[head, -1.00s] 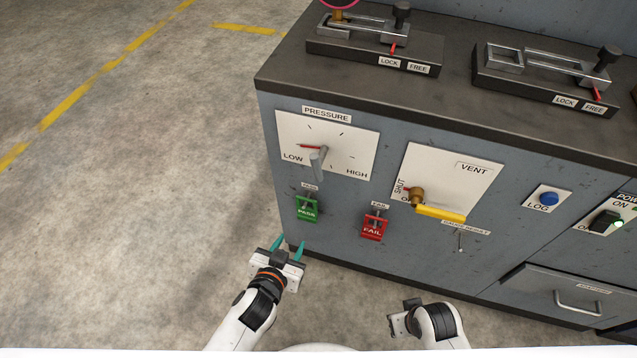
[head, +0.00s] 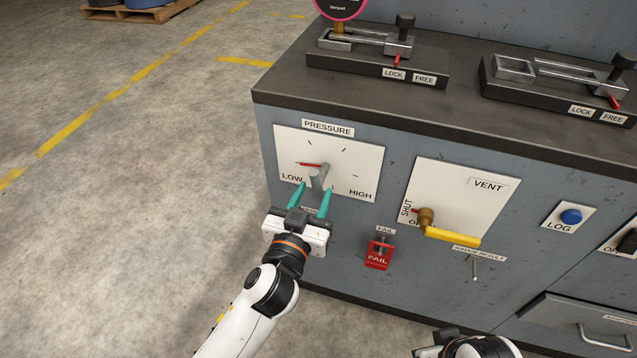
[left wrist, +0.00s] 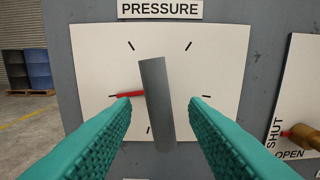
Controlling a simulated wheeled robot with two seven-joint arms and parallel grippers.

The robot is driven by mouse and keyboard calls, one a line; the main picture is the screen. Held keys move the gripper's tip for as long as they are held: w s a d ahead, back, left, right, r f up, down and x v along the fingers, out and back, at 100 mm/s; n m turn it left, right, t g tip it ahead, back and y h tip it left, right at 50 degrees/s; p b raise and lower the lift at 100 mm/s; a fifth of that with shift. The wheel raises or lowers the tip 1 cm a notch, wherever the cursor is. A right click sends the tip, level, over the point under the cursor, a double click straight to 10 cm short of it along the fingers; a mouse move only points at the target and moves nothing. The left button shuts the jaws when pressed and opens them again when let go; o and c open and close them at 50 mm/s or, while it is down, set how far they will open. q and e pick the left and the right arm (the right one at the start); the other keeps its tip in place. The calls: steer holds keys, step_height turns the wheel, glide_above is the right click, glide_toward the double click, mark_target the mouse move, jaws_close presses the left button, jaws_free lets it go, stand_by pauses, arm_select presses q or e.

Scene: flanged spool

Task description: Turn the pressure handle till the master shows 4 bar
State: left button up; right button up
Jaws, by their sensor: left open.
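The pressure handle (head: 316,179) is a grey bar standing out from the white PRESSURE plate (head: 352,160) on the cabinet front. Its red pointer (head: 308,165) points left, just above the LOW label. My left gripper (head: 311,192) is open, its teal fingers directed at the plate. In the left wrist view the handle (left wrist: 156,110) stands between the two fingers, slightly tilted, with a gap on each side. A gauge with a magenta rim (head: 342,8) is cut off at the top, and no reading shows. My right gripper (head: 436,346) is partly cut off at the bottom edge.
Right of the plate is the VENT plate with a yellow handle (head: 452,237). The red FAIL switch (head: 378,254) is below; my left gripper hides the PASS switch. Sliding clamps (head: 365,45) stand on the cabinet top.

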mark_target(316, 191)
arm_select(q)
steer(key=shift+x, duration=1.9)
